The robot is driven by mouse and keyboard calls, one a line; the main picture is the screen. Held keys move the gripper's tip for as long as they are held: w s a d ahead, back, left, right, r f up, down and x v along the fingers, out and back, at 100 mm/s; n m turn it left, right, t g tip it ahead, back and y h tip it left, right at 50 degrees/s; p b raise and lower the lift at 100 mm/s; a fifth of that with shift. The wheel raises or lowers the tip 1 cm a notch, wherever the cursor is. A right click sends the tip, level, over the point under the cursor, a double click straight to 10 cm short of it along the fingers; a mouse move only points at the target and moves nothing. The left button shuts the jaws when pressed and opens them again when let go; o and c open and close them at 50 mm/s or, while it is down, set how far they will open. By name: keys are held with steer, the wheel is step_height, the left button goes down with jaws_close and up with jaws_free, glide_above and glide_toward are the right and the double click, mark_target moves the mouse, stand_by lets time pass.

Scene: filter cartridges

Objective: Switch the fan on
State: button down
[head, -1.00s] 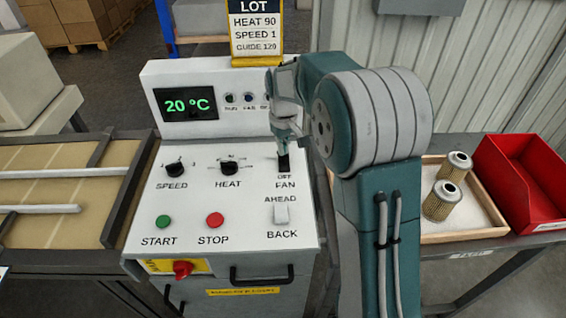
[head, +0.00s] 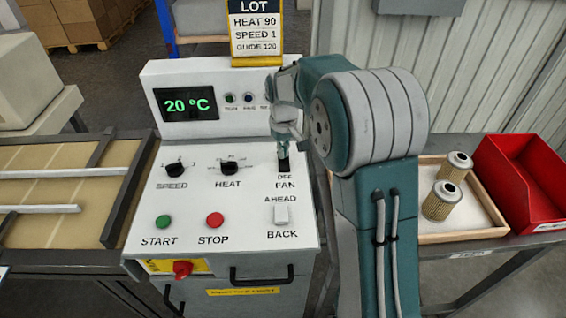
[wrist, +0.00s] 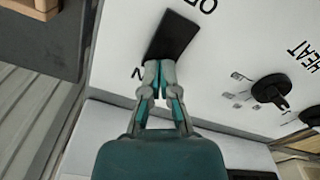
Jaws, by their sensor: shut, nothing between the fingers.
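The fan switch (head: 284,163) is a black rocker on the white control panel, above the label FAN. In the wrist view the black rocker (wrist: 174,36) lies just beyond my fingertips, and part of the ON label beside it is covered. My gripper (head: 284,148) is shut and empty, pointing down at the upper end of the rocker. In the wrist view my closed fingertips (wrist: 160,66) are at the ON end of the rocker. They look very close to it or touching; I cannot tell which. The rocker's tilt is hard to judge.
The panel also holds the speed knob (head: 174,169), heat knob (head: 229,167), green start button (head: 163,221), red stop button (head: 215,220) and white ahead/back switch (head: 281,214). The display (head: 186,104) reads 20 °C. Filter cartridges (head: 442,199) and a red bin (head: 520,180) stand at right.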

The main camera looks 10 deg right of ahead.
steer(key=shift+f, duration=0.15)
steer(key=shift+r, duration=3.5)
steer(key=shift+s+r, duration=0.1)
steer(key=shift+r, duration=0.05)
steer(key=s+r+m+t, duration=0.1)
steer(key=s+r, duration=0.3)
steer(key=s, duration=0.3)
steer(key=s+r+m+t, duration=0.1)
steer(key=s+r+t, duration=0.1)
steer(key=s+r, duration=0.35)
steer(key=s+f+m+t, duration=0.1)
steer(key=s+f+t, duration=0.1)
steer(key=s, duration=1.4)
steer(key=shift+s+f+m+t, duration=0.2)
steer(key=shift+f+m+t, duration=0.15)
steer(key=shift+f, duration=0.4)
